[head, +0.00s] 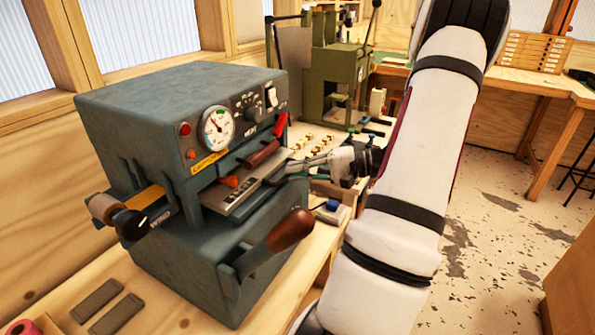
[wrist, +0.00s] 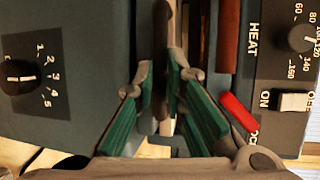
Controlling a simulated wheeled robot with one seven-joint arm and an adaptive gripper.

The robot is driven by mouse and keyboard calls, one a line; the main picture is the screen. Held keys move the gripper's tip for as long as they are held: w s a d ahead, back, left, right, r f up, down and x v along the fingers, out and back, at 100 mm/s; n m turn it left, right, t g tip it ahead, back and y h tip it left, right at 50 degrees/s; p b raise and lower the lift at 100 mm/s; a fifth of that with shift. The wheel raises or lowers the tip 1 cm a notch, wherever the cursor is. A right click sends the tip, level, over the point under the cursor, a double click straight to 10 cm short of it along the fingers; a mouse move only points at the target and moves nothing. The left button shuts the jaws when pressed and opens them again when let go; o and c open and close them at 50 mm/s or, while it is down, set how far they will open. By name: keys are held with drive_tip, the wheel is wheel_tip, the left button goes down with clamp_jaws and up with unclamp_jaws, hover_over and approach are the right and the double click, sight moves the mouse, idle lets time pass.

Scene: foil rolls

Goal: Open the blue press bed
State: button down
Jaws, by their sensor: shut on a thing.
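The blue-grey press (head: 180,110) stands on the wooden bench at the left, with a round gauge and dials on its front. Its bed (head: 235,195) is a grey metal plate in the slot under the gauge, with a row of small type pieces along it. My gripper (head: 283,176) reaches in from the right to the front of the bed. In the wrist view, my gripper (wrist: 160,72) has its green-padded fingers closed about a narrow dark bar (wrist: 163,45) at the bed's front, seemingly its handle. The fingers partly hide this grip.
A brown lever handle (head: 290,230) juts out from the press's lower front. A red lever (head: 280,125) is above the bed. Small brass pieces (head: 315,142) lie on the bench behind my gripper. A green machine (head: 335,80) stands farther back.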

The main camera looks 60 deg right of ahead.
drive_tip(key=s+d+p, duration=0.1)
drive_tip(key=s+p, duration=0.4)
drive_tip(key=s, duration=1.6)
drive_tip(key=shift+s+d+p, duration=0.15)
drive_tip(key=shift+d+p, duration=0.15)
drive_tip(key=shift+p, duration=0.1)
drive_tip(key=c, duration=1.7)
unclamp_jaws()
drive_tip(key=shift+o, duration=0.2)
drive_tip(key=v, duration=1.2)
